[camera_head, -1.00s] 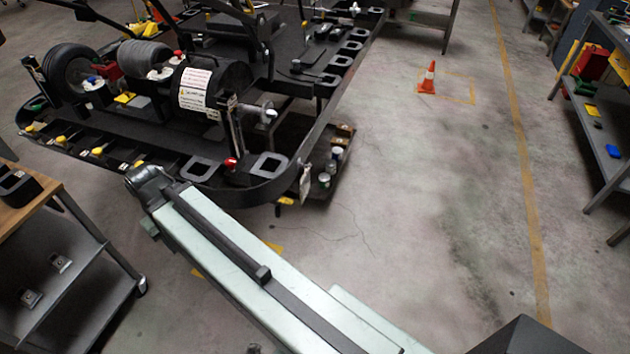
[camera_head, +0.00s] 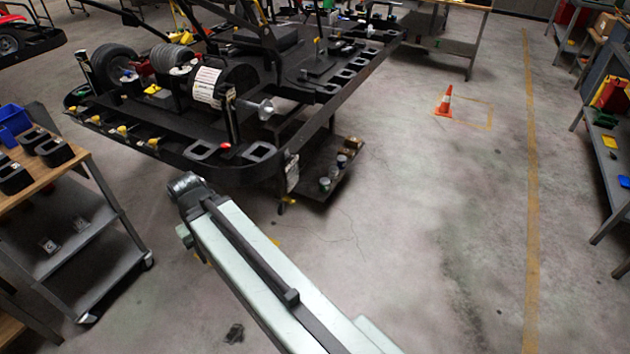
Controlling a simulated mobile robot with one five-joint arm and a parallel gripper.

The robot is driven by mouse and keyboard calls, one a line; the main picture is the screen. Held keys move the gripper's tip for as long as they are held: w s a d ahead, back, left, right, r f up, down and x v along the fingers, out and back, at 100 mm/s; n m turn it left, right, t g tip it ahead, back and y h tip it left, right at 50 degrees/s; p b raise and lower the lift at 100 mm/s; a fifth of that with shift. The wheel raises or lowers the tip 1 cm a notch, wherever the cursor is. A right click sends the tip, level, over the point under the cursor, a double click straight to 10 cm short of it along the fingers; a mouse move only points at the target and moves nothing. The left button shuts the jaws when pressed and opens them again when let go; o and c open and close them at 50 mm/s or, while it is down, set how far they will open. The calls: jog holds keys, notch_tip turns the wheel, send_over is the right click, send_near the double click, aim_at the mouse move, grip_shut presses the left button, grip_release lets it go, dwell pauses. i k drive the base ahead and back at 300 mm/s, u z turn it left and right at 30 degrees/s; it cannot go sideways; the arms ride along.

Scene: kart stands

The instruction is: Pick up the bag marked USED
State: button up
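I cannot pick out a bag marked USED for certain. Two small pale pieces, one at the front (camera_head: 48,245) and one behind it (camera_head: 80,222), lie on the middle shelf of the wooden-topped cart (camera_head: 62,172) at the left. They may be bags or labels, and any writing is too small to read. A white tag (camera_head: 292,172) hangs at the near corner of the kart stand. My arm reaches up from the bottom of the picture, but my gripper is not in view.
The black kart stand (camera_head: 165,152) fills the upper left and centre. Dark holders stand on the cart top beside a blue bin (camera_head: 14,120). A small dark thing (camera_head: 235,333) lies on the floor. An orange cone (camera_head: 444,102) stands farther back.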

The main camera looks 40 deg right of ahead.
aim_at(293, 169)
jog(key=u, duration=0.15)
jog(key=i, duration=0.9)
jog(key=z, duration=0.05)
